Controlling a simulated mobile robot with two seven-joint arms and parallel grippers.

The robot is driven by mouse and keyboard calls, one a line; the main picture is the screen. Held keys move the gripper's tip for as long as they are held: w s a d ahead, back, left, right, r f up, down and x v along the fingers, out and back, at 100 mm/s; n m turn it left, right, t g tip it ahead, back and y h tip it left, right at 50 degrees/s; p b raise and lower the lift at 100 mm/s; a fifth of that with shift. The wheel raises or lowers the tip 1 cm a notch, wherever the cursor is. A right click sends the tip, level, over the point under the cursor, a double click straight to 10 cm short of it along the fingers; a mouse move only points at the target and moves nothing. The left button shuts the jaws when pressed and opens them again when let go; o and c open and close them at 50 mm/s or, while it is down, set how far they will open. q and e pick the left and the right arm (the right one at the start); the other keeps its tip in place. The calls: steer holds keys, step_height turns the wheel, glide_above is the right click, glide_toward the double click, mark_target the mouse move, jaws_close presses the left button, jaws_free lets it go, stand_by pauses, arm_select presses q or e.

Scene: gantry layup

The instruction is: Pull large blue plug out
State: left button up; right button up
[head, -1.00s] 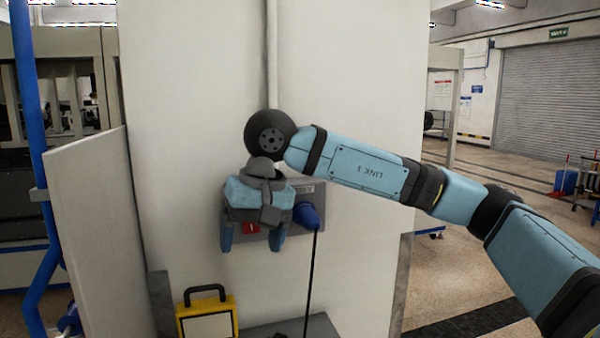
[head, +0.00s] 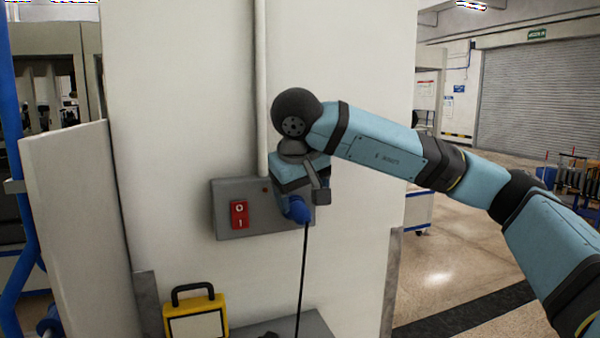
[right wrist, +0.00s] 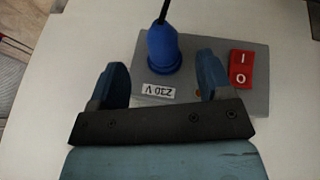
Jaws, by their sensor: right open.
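The large blue plug (head: 297,209) sits in the right part of a grey wall box (head: 225,213), with a black cable hanging down from it. My right gripper (head: 304,195) is in front of the box at the plug and hides part of it. In the right wrist view the open fingers of the right gripper (right wrist: 168,82) point toward the box, and the plug (right wrist: 163,48) shows between and just beyond them. No contact shows there. My left gripper is not in view.
A red switch (head: 239,214) marked 0 and I is on the box, left of the plug. A yellow case (head: 196,316) with a black handle stands below. A grey conduit (head: 261,90) runs up the white panel. A white board (head: 80,220) stands at the left.

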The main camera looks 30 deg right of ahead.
mark_target(306, 215)
steer(key=shift+x, duration=2.65)
steer(key=c, duration=1.2)
steer(key=shift+o, duration=0.2)
steer(key=shift+s+a, duration=0.15)
steer(key=shift+s, duration=0.15)
steer(key=shift+s+a, duration=0.1)
steer(key=shift+s, duration=0.35)
steer(key=shift+s+a, duration=0.15)
steer(key=shift+s, duration=0.55)
steer(key=shift+s+a, duration=0.2)
steer(key=shift+s, duration=0.6)
steer(key=shift+s+a, duration=0.2)
steer(key=shift+s, duration=0.65)
